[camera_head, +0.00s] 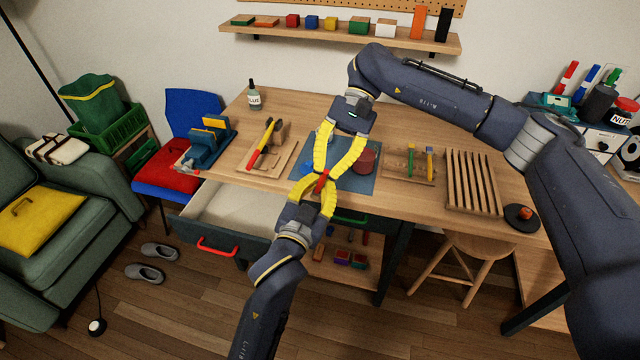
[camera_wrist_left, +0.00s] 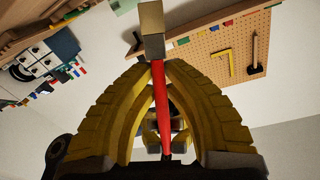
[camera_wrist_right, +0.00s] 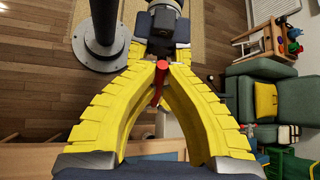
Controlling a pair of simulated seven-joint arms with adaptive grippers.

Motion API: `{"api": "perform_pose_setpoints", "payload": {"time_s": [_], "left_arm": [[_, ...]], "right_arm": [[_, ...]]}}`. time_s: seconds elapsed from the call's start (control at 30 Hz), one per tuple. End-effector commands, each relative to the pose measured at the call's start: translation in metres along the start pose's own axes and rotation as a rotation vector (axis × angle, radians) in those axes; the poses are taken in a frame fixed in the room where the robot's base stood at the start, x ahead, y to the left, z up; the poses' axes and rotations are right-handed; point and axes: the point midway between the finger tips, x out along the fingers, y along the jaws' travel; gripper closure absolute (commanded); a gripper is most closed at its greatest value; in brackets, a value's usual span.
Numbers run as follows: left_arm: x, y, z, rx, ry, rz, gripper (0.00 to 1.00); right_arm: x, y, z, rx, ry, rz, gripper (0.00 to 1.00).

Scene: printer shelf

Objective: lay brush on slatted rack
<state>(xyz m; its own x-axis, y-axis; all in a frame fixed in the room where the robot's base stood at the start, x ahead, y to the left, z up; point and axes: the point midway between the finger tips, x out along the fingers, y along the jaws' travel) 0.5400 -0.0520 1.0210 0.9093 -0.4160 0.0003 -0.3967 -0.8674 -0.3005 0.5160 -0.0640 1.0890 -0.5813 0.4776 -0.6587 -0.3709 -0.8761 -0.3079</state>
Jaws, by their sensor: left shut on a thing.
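The brush shows in the left wrist view as a red handle (camera_wrist_left: 161,105) with a grey ferrule and a tan head (camera_wrist_left: 151,20). In the head view its red handle (camera_head: 321,182) is held above the front edge of the desk. My left gripper (camera_head: 316,184) is shut on the handle. My right gripper (camera_head: 328,174) reaches down from above with its fingertips around the handle beside the left fingertips. In the right wrist view the red handle (camera_wrist_right: 157,88) lies between its close fingertips; whether they grip it is unclear. The slatted wooden rack (camera_head: 472,182) lies empty at the desk's right.
A blue mat (camera_head: 358,183) with a dark red container (camera_head: 364,160) lies behind the grippers. A small tray (camera_head: 400,178) with green and yellow tools lies between mat and rack. A black disc (camera_head: 521,217) sits right of the rack. An open drawer (camera_head: 225,243) juts out front left.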

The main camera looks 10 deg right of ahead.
Motion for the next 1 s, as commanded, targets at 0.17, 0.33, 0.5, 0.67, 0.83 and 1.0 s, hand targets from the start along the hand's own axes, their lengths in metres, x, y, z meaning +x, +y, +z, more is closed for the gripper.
{"api": "perform_pose_setpoints", "payload": {"time_s": [0.17, 0.33, 0.5, 0.67, 0.83, 1.0], "left_arm": [[0.000, 0.000, 0.000, 0.000, 0.000, 0.000, 1.00], [0.000, 0.000, 0.000, 0.000, 0.000, 0.000, 1.00], [0.000, 0.000, 0.000, 0.000, 0.000, 0.000, 1.00], [0.000, 0.000, 0.000, 0.000, 0.000, 0.000, 1.00], [0.000, 0.000, 0.000, 0.000, 0.000, 0.000, 1.00], [0.000, 0.000, 0.000, 0.000, 0.000, 0.000, 1.00]], "right_arm": [[0.000, 0.000, 0.000, 0.000, 0.000, 0.000, 0.80], [0.000, 0.000, 0.000, 0.000, 0.000, 0.000, 0.66], [0.000, 0.000, 0.000, 0.000, 0.000, 0.000, 0.66], [-0.005, 0.001, -0.002, 0.011, 0.005, -0.011, 0.66], [-0.022, 0.004, -0.010, 0.050, 0.024, -0.051, 0.66], [-0.046, 0.009, -0.021, 0.106, 0.049, -0.111, 0.66]]}}
